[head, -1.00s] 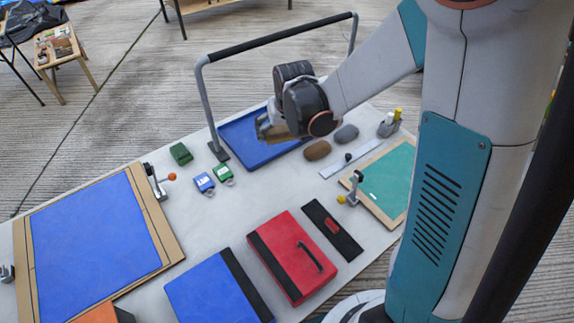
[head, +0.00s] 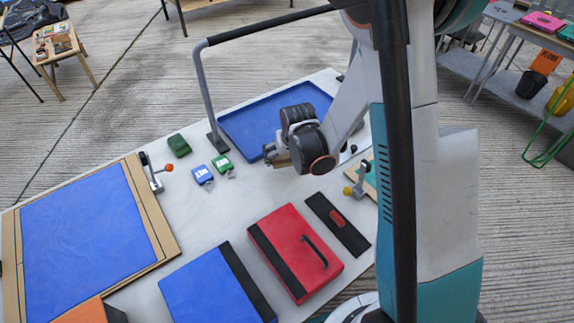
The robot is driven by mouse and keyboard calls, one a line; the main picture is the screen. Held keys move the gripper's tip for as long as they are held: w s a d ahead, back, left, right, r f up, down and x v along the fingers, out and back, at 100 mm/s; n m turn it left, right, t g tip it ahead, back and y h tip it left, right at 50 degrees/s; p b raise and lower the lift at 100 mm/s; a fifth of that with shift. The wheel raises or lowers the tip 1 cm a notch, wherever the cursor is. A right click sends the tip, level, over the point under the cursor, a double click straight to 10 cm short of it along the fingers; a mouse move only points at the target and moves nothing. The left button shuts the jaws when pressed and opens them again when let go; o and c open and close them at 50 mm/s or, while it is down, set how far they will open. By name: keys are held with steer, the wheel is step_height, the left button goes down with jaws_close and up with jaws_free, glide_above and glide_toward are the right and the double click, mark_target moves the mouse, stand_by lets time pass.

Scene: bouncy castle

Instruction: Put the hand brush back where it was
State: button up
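My gripper (head: 270,154) hangs above the pale table, just in front of the blue tray and to the right of the small blue and green items. It points left and is seen from the side, small and partly covered by its own dark wrist. I cannot tell whether its fingers are open or hold something. I cannot pick out the hand brush with certainty. A black flat strip with a red piece on it (head: 336,222) lies on the table to the right of the red case. My arm hides part of the table's right side.
A blue tray (head: 236,122) lies at the back under a grey-black bar frame (head: 202,95). A blue panel (head: 90,240), a red case (head: 285,245) and a blue case (head: 205,290) lie in front. Small blue (head: 202,174) and green (head: 222,162) items sit mid-table. Clamps stand at the edges.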

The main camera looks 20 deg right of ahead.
mark_target(287, 169)
steer(key=shift+f+b, duration=0.7)
steer(key=shift+f, duration=1.25)
steer(key=shift+f, duration=0.2)
steer(key=o, duration=0.9)
steer(key=shift+o, duration=0.2)
